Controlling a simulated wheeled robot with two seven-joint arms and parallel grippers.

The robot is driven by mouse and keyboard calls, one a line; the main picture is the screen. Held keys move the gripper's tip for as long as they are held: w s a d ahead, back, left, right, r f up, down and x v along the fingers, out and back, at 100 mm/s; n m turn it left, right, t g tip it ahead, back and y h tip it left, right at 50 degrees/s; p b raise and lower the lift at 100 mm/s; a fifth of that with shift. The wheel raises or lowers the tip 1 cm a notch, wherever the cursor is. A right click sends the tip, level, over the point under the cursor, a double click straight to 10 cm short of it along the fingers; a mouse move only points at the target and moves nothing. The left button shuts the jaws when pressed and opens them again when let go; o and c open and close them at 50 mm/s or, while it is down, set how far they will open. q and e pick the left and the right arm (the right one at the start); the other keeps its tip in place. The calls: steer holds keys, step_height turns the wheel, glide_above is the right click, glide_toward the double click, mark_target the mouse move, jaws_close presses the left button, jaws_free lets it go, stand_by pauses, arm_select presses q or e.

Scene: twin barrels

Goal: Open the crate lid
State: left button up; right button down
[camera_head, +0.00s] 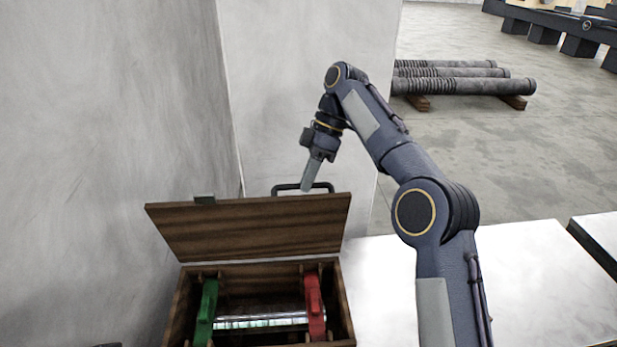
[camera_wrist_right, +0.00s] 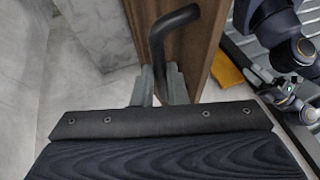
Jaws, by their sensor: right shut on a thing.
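The wooden crate (camera_head: 346,308) stands at the bottom centre of the head view. Its lid (camera_head: 250,228) is raised and tilted up at the back of the crate, so the inside shows. A dark bar handle (camera_head: 325,186) is on the lid's upper edge. My right gripper (camera_head: 307,186) is shut on the handle. In the right wrist view, the fingers of my right gripper (camera_wrist_right: 160,85) close around the dark handle (camera_wrist_right: 174,22), beside the brown lid (camera_wrist_right: 204,42). My left gripper is not in view.
Inside the crate are a green bracket (camera_head: 207,308), a red bracket (camera_head: 315,303) and a shiny cylinder (camera_head: 262,321) between them. A pale wall (camera_head: 110,110) rises close to the left. A white tabletop (camera_head: 530,275) is clear at right. Grey pipes (camera_head: 465,86) lie far back.

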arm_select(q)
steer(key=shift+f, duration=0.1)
arm_select(e)
steer(key=shift+w+d+f, duration=0.1)
steer(key=shift+d+f, duration=0.05)
steer(key=shift+f, duration=0.5)
steer(key=c, duration=1.7)
jaws_free()
steer(key=shift+o, duration=1.2)
steer(key=shift+w, duration=0.35)
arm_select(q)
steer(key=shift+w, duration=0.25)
arm_select(e)
steer(key=shift+s+r, duration=0.15)
steer(key=shift+r, duration=0.1)
steer(key=shift+s, duration=0.15)
